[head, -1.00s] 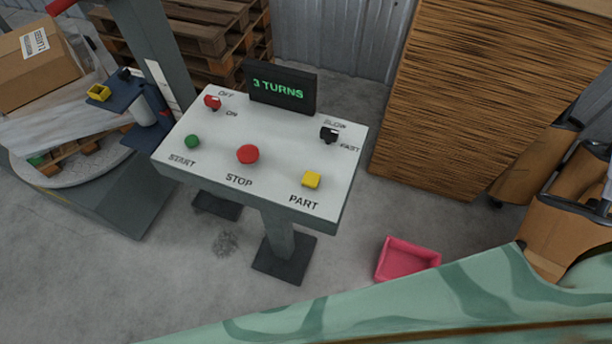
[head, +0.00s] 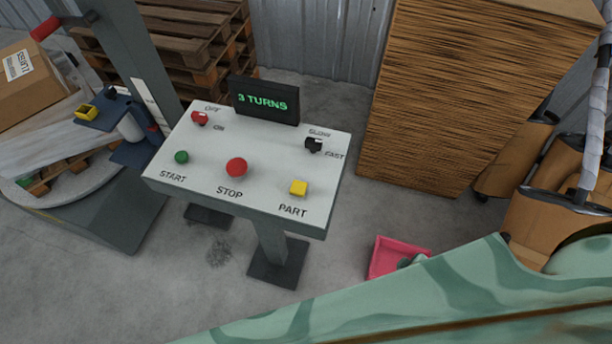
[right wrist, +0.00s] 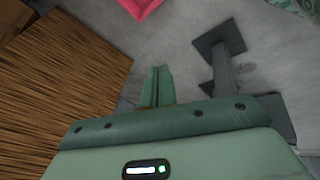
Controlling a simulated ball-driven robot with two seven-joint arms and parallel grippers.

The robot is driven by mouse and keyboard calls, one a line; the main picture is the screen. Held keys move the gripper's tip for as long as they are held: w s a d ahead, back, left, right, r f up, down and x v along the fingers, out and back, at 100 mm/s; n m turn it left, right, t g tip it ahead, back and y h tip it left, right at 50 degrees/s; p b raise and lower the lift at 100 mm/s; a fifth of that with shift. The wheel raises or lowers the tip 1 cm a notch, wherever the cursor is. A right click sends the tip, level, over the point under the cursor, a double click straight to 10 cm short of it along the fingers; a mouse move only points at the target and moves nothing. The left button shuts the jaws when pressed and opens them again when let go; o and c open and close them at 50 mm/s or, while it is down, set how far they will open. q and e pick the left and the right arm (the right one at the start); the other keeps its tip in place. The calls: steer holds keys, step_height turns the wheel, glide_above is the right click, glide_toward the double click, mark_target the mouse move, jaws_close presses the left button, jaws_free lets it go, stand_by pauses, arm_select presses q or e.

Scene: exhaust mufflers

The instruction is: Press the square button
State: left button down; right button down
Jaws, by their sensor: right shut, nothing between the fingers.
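The square button (head: 299,187) is yellow and sits at the front right of the white console top (head: 262,178), above the label PART. Nothing covers it in the head view. My right gripper (right wrist: 157,80) is green, shut and empty in the right wrist view, with the floor and the console's stand behind it. In the head view a small grey-green shape over the pink bin may be its tip; I cannot be sure. It is apart from the button, lower and to the right. My left gripper is not in view.
A round red STOP button (head: 236,167) and a green START button (head: 181,157) share the panel, with red and black switches behind. A screen (head: 265,100) reads 3 TURNS. A pink bin (head: 385,257) and a tall brown striped block (head: 465,95) stand to the right.

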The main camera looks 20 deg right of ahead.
steer(key=w+d+r+n+t+p, duration=0.1)
steer(key=w+d+r+t+p, duration=0.2)
steer(key=w+r, duration=1.45)
steer(key=w+a+r+n+t+y+p, duration=0.1)
steer(key=w+a+r+t+y, duration=0.15)
steer(key=w+r, duration=0.7)
steer(key=s+a+r+n+g+y+p, duration=0.2)
steer(key=s+a+r+n+y, duration=0.15)
steer(key=a+r, duration=1.05)
steer(key=s+a+r+g+y, duration=0.2)
steer(key=s+a+r, duration=0.2)
steer(key=s, duration=0.5)
steer(key=shift+s+a+r+n+g+y, duration=0.15)
steer(key=shift+a+r+n+g+y, duration=0.2)
steer(key=shift+a, duration=0.35)
steer(key=shift+a, duration=0.1)
